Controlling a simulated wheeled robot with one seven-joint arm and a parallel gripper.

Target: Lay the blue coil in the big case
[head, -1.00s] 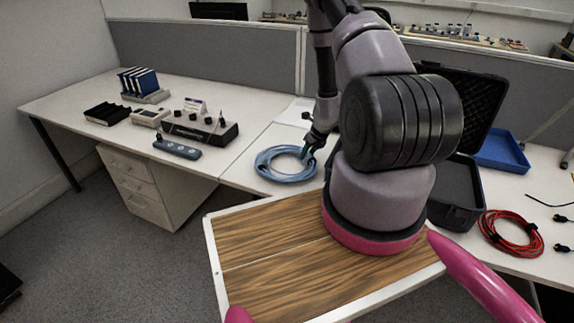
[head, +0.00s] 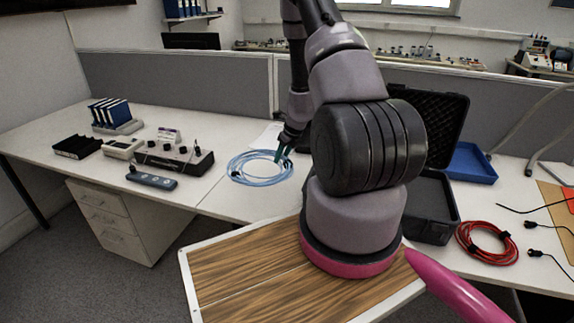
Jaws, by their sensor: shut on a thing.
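The blue coil (head: 245,179) is a loose ring of light blue cable on the white desk, left of my arm in the head view. My gripper (head: 283,160) is at the coil's right side, shut on it. I cannot tell whether the coil is lifted off the desk. The big case (head: 432,236) is black and stands open on the desk to the right of my arm, its foam-lined lid (head: 440,117) raised at the back. My arm hides the left part of the case. The visible part of its inside looks empty.
A red cable coil (head: 487,243) lies right of the case, and a blue tray (head: 470,163) stands behind it. A control box (head: 175,157), a power strip (head: 151,178) and blue binders (head: 112,112) stand to the left. A grey partition (head: 180,85) runs behind the desk.

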